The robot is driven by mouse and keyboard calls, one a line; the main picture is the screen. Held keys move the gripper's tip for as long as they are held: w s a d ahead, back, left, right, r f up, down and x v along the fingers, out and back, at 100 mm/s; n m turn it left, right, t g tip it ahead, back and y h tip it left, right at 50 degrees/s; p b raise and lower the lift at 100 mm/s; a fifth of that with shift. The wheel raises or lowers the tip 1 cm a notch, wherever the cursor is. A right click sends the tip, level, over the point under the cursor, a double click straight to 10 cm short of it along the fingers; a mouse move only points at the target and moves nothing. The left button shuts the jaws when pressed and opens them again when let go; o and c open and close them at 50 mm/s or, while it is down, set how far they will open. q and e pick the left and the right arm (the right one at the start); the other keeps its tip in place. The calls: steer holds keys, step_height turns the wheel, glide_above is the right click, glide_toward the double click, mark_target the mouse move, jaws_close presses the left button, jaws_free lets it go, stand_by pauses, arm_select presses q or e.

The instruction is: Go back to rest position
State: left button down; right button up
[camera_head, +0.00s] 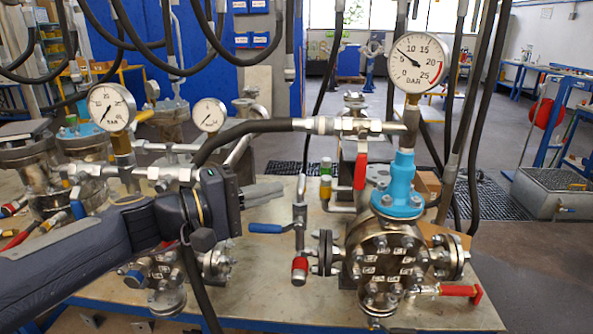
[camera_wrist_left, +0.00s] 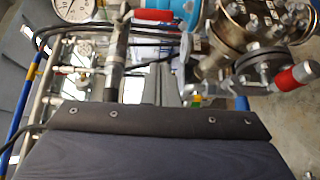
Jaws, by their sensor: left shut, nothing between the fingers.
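My left arm comes in from the left in the head view, and its left gripper (camera_head: 277,191) points right above the metal bench. The grey fingers are together with nothing between them. They are left of the right-hand flanged vessel (camera_head: 385,262) with its blue collar (camera_head: 398,190), and above a blue-handled valve (camera_head: 266,228). I see no contact with either. The arm hides part of the left-hand vessel (camera_head: 165,270). In the left wrist view a flanged vessel (camera_wrist_left: 262,22) shows at the upper right. My right gripper is in neither view.
A large pressure gauge (camera_head: 417,62) stands above the right vessel, and a smaller gauge (camera_head: 111,107) is behind my left arm. Black hoses (camera_head: 487,90) hang down on the right and at the upper left. A red-handled valve (camera_head: 461,291) sticks out at the right. Open floor (camera_head: 540,270) lies beyond the bench.

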arm_select(q)
steer(key=s+a+f+m+g+y+p, duration=0.1)
steer(key=s+a+f+y+p, duration=0.1)
steer(key=s+f, duration=0.3)
steer(key=s+a+f+m+g+y+p, duration=0.1)
steer(key=s+a+f+y, duration=0.4)
steer(key=s, duration=0.6)
steer(key=s+a+f+m+g+y+p, duration=0.2)
steer(key=s+a+f+y+p, duration=0.1)
steer(key=s+f, duration=0.3)
steer(key=shift+s+a+f+m+y+p, duration=0.15)
steer(key=shift+s+a+m+y+p, duration=0.4)
steer(key=shift+s, duration=0.7)
steer(key=shift+a, duration=0.15)
